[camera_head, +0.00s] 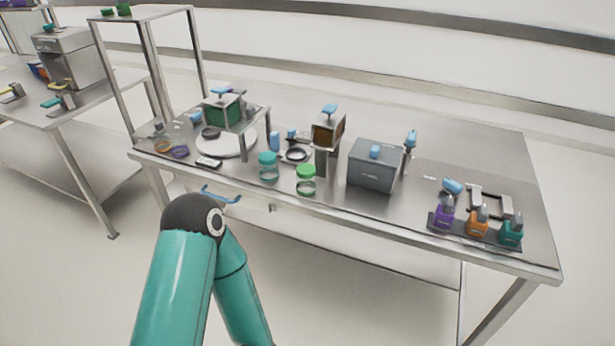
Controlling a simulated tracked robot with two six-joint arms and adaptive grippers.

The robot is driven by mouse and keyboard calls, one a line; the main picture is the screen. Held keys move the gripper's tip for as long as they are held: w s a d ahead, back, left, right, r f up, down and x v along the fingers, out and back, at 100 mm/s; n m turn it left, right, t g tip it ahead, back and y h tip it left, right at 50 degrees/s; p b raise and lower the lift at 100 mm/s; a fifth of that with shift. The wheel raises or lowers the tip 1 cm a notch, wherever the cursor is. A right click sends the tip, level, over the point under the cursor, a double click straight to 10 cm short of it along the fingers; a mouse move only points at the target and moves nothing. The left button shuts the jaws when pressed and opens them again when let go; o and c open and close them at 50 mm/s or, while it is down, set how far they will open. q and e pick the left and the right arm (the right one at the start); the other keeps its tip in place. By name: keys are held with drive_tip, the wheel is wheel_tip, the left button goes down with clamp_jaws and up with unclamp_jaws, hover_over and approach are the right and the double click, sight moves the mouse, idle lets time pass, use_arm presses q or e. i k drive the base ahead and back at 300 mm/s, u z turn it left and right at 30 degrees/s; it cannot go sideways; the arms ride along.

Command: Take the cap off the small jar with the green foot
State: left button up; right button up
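Neither gripper can be made out in this view.
A white round plate (240,145) and a small stand (262,122) are left of the jars. A grey box (372,168) is to the right. A tray (470,234) with purple, orange and teal bottles lies at far right. A blue hook-like piece (222,196) shows below the table's front edge.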

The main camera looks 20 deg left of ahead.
sight(304, 186)
drive_tip(key=u, duration=0.35)
drive_tip(key=i, duration=0.2)
drive_tip(key=z, duration=2.65)
drive_tip(key=k, duration=2.1)
drive_tip(key=z, duration=1.1)
drive_tip(key=i, duration=0.1)
drive_tip(key=u, duration=2.85)
drive_tip(key=i, duration=0.65)
